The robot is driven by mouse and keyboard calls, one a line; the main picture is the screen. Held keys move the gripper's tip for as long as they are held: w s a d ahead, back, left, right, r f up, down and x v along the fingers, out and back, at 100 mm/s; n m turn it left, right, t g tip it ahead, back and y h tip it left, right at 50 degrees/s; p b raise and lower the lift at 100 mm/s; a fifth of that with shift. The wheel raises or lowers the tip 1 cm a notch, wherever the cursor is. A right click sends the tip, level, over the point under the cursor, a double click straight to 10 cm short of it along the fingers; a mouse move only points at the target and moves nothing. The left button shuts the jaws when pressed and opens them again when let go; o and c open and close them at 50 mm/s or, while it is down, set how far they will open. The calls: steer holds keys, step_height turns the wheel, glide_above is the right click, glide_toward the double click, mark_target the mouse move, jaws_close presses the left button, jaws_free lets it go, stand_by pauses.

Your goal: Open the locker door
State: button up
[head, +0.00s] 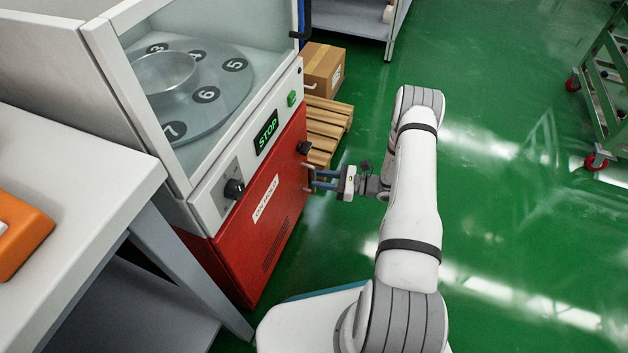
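The red locker door (255,228) forms the lower front of the white machine, with a white label and vent slots on it. It looks shut, flush with the front. A thin grey handle (306,178) stands out near its far right edge. My gripper (318,180) points left at the handle, level with it. Its two fingers show apart with a gap between them, and their tips reach the handle. I cannot tell whether they touch it.
Above the door are a black knob (234,188), a STOP display (266,132) and a glass-walled chamber with a numbered disc (215,110). A wooden pallet (325,125) with a cardboard box (323,68) stands behind. A white table (75,185) is at left.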

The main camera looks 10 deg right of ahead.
steer(key=shift+x, duration=1.2)
jaws_close()
